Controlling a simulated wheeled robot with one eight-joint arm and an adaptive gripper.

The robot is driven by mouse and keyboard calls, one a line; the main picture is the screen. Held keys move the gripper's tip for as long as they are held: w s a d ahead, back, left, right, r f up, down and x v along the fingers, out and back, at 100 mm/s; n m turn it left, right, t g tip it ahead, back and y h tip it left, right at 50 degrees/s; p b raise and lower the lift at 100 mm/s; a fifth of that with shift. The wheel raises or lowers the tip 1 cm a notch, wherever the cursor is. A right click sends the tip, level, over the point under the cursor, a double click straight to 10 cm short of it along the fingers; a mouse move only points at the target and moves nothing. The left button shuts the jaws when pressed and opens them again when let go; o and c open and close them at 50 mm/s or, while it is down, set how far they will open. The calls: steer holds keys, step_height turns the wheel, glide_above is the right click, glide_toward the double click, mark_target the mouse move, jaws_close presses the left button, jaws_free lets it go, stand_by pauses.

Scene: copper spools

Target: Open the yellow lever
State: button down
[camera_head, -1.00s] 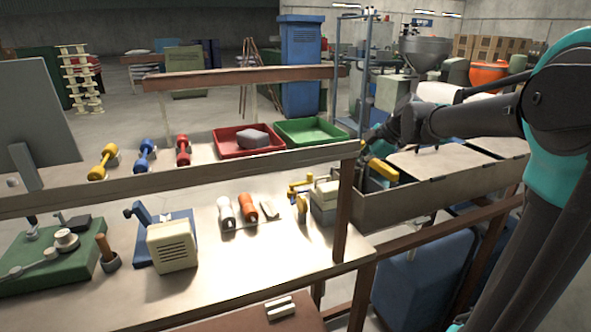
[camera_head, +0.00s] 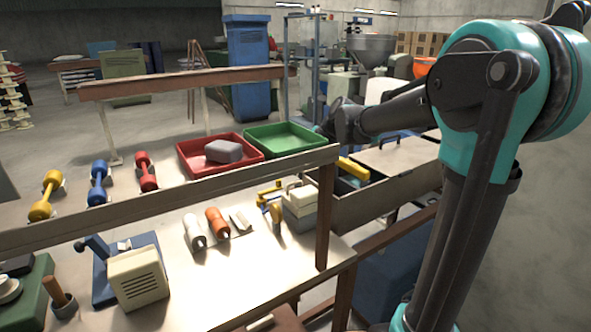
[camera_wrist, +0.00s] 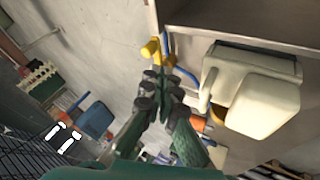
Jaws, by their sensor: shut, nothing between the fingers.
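The yellow lever (camera_head: 270,194) stands on the workbench, left of a cream box (camera_head: 298,206) in the head view. In the wrist view a yellow piece (camera_wrist: 151,50), which looks like this lever, lies just beyond my fingertips; I cannot tell whether they touch. My gripper (camera_wrist: 158,82) is shut and empty, with the cream box to its right in the wrist view. In the head view my arm reaches beyond the bench's raised rail, and my fingers cannot be made out.
A wooden rail (camera_head: 200,195) and its post cross the bench. A bin (camera_head: 385,195) with a yellow bar in it stands right of the cream box. Red (camera_head: 183,152) and green (camera_head: 262,150) trays lie behind. White and orange rolls (camera_head: 217,222) lie left of the lever.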

mark_target(277, 190)
steer(key=x, duration=0.7)
steer(key=shift+w+f, duration=0.1)
steer(key=shift+f, duration=0.05)
